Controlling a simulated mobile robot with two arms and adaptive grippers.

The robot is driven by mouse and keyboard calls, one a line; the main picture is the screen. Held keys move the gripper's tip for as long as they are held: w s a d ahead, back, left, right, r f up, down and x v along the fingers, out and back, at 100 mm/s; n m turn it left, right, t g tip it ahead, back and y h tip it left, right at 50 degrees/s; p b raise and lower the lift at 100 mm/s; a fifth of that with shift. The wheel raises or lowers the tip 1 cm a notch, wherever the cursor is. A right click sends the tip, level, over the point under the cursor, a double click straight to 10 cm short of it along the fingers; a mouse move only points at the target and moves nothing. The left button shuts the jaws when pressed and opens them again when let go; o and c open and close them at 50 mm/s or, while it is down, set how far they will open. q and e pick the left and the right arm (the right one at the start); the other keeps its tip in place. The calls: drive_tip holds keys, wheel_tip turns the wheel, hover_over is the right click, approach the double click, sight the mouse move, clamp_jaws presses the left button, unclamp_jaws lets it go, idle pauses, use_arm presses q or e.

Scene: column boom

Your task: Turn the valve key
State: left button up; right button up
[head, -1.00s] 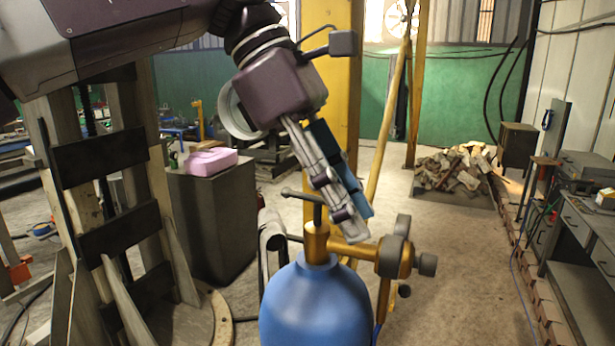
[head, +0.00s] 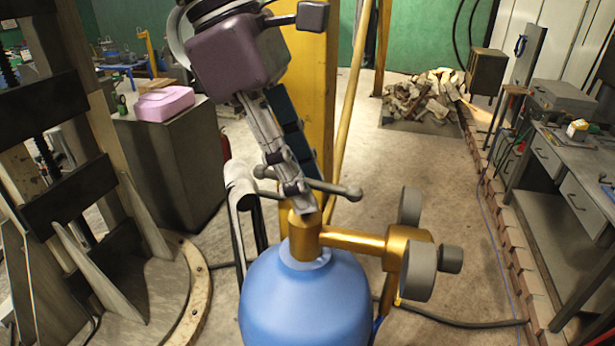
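The valve key (head: 335,188) is a grey T-shaped bar on top of the brass valve (head: 305,236) of a blue gas cylinder (head: 305,300). Its bar runs left to right, with a round knob at its right end. My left gripper (head: 303,198) comes down from the upper left, its fingers in front of the middle of the bar. The fingers hide the key's middle and most of its stem. I see the gripper from the side and cannot tell whether it touches or grips the key. My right gripper is out of view.
A brass regulator with grey gauges (head: 418,260) sticks out right of the valve. A yellow post (head: 312,100) stands behind. A grey cabinet with a pink block (head: 164,103) is at left, a workbench (head: 565,170) at right. Open floor lies between cylinder and bench.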

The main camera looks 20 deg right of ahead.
use_arm(q)
drive_tip(key=shift+w+d+f, duration=0.2)
drive_tip(key=shift+w+f, duration=0.25)
drive_tip(key=shift+f, duration=0.3)
drive_tip(key=shift+s+a, duration=0.1)
drive_tip(key=shift+s, duration=0.55)
drive_tip(key=shift+c, duration=0.6)
drive_tip(key=shift+w, duration=0.3)
clamp_jaws()
drive_tip(key=shift+s+f+b, duration=0.1)
drive_tip(key=shift+f+b, duration=0.1)
drive_tip(key=shift+b, duration=0.35)
drive_tip(key=shift+r+n+b, duration=0.15)
drive_tip(key=shift+n+b, duration=0.2)
drive_tip(key=shift+n, duration=0.15)
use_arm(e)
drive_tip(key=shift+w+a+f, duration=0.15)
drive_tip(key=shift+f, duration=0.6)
use_arm(q)
drive_tip(key=shift+r, duration=0.1)
drive_tip(key=shift+o, duration=0.6)
unclamp_jaws()
